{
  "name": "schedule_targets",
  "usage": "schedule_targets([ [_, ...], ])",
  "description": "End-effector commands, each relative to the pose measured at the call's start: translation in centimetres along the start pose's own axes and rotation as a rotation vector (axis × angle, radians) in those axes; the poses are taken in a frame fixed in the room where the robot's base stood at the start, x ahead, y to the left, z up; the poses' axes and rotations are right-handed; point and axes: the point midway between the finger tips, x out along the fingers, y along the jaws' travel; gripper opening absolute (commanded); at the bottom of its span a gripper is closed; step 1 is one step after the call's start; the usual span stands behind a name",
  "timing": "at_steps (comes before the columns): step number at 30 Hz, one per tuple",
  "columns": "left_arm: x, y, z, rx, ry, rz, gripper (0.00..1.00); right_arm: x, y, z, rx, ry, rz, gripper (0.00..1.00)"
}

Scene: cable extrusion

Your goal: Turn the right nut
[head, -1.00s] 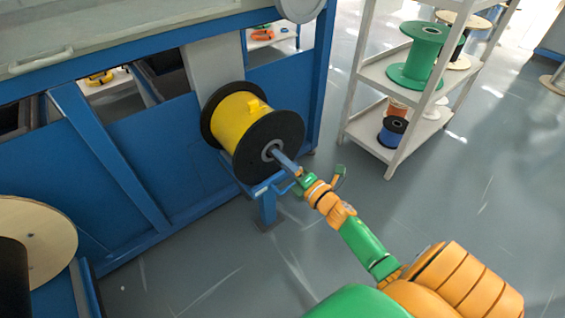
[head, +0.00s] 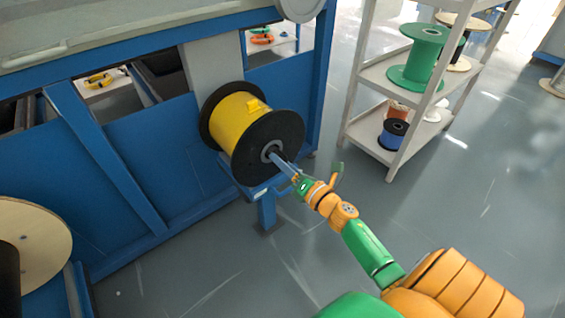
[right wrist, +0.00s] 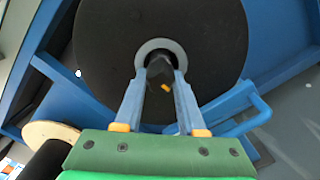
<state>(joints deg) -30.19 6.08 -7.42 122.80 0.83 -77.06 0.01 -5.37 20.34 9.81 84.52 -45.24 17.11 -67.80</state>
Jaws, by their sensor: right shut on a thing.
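A spool with yellow cable (head: 233,118) and black flanges sits on the blue stand. In the right wrist view, its black end flange (right wrist: 110,45) fills the upper middle. A pale grey ring (right wrist: 161,44) lies at the flange centre, with the dark nut (right wrist: 160,70) in front of it. My right gripper (right wrist: 160,76) has a blue finger on each side of the nut and is shut on it. In the head view, my right gripper (head: 274,156) reaches the hub from the lower right and hides the nut. My left gripper is out of view.
The blue machine frame (head: 150,150) stands behind and left of the spool. A grey shelf rack (head: 355,140) with a green spool (head: 418,55) and a blue spool (head: 392,134) stands to the right. A wooden-flanged spool (head: 40,235) is at the lower left.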

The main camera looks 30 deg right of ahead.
Motion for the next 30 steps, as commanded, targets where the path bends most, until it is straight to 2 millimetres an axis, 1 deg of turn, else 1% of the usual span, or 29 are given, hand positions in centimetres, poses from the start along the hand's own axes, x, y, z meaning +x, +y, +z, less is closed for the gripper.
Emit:
schedule_targets([
  [9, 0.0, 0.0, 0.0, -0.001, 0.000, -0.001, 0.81, 0.0, 0.0, -0.2, -0.002, 0.004, 0.000, 0.00],
  [10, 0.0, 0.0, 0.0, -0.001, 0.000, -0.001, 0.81, 0.0, 0.0, -0.2, -0.002, 0.004, 0.000, 0.45],
  [11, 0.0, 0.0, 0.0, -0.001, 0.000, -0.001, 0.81, 0.0, 0.0, -0.2, -0.002, 0.004, 0.000, 0.53],
  [12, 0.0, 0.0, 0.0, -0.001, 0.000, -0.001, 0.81, 0.0, 0.0, -0.2, -0.002, 0.004, 0.000, 0.63],
  [13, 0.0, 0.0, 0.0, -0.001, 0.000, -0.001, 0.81, 0.0, 0.0, -0.1, -0.002, 0.004, 0.000, 0.69],
  [20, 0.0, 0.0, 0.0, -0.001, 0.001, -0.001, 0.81, 0.0, 0.0, -0.1, -0.001, 0.002, 0.000, 0.69],
  [22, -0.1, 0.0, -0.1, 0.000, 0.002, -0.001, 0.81, -0.3, 0.0, -0.1, -0.001, 0.002, -0.001, 0.69],
  [23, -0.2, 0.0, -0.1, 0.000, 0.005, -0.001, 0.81, -0.6, 0.0, -0.1, 0.000, 0.002, -0.002, 0.69],
  [27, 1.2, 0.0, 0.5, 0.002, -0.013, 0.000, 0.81, -3.6, 0.1, 0.0, 0.001, 0.003, -0.004, 0.69],
  [30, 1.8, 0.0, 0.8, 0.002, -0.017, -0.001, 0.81, -5.6, 0.0, -0.1, 0.002, 0.004, -0.003, 0.69],
])
